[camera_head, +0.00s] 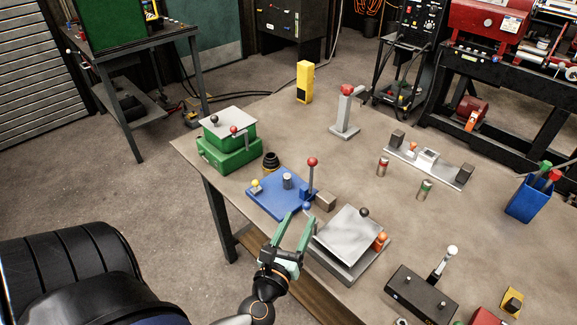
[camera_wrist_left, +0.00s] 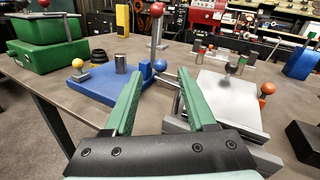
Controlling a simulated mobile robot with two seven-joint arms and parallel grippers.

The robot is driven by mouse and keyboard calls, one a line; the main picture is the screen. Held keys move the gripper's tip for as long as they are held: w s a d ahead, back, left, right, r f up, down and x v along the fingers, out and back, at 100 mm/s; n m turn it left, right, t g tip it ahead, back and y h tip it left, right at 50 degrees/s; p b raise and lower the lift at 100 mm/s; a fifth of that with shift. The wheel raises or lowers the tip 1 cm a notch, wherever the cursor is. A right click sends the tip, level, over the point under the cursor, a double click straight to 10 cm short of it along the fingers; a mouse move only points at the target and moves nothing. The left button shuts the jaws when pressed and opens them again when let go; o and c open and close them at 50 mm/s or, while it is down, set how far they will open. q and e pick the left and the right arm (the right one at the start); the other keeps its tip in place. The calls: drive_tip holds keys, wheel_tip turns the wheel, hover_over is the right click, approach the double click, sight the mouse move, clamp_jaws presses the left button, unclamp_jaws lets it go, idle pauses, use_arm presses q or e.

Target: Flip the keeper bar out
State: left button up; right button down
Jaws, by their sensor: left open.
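I cannot tell for certain which part is the keeper bar. My left gripper (camera_head: 298,222) is open and empty, at the near edge of the blue plate fixture (camera_head: 272,202). This fixture has a red-ball lever (camera_head: 312,163), a yellow knob (camera_head: 255,185), a grey cylinder (camera_head: 287,181) and a blue ball (camera_head: 306,206). In the left wrist view, the blue ball (camera_wrist_left: 160,65) shows between and beyond the green fingertips; I cannot tell whether they touch it. The yellow knob (camera_wrist_left: 77,64) is left of the fingers. My right gripper is out of view.
A grey-topped box (camera_head: 347,233) with a black ball and an orange knob (camera_head: 380,240) stands close right of my gripper. A brown block (camera_head: 326,200) lies beside the blue fixture. A green box (camera_head: 229,155) stands at the left table edge.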

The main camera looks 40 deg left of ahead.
use_arm(q)
drive_tip(key=b+v, duration=0.1)
drive_tip(key=v, duration=0.5)
drive_tip(key=shift+s, duration=0.2)
drive_tip(key=s+a+f+n+g+y, duration=0.1)
drive_tip(key=s+a+f+n+g, duration=0.2)
drive_tip(key=n, duration=0.7)
drive_tip(key=s+a+f+n+g+y, duration=0.1)
drive_tip(key=a+f+n+g, duration=0.15)
drive_tip(key=n+g, duration=0.5)
drive_tip(key=s+d+f+n+g+h, duration=0.25)
drive_tip(key=s+d+n+h, duration=0.35)
drive_tip(key=d+n+h, duration=0.35)
drive_tip(key=w+d+f+t+h+p, duration=0.1)
drive_tip(key=w+d+f+t+p, duration=0.2)
drive_tip(key=w+d+f+t, duration=0.1)
wheel_tip(320, 180, down, 4)
drive_tip(key=shift+w+d+r+n+t, duration=0.25)
drive_tip(key=shift+d+n+t, duration=0.25)
drive_tip(key=shift+d, duration=0.7)
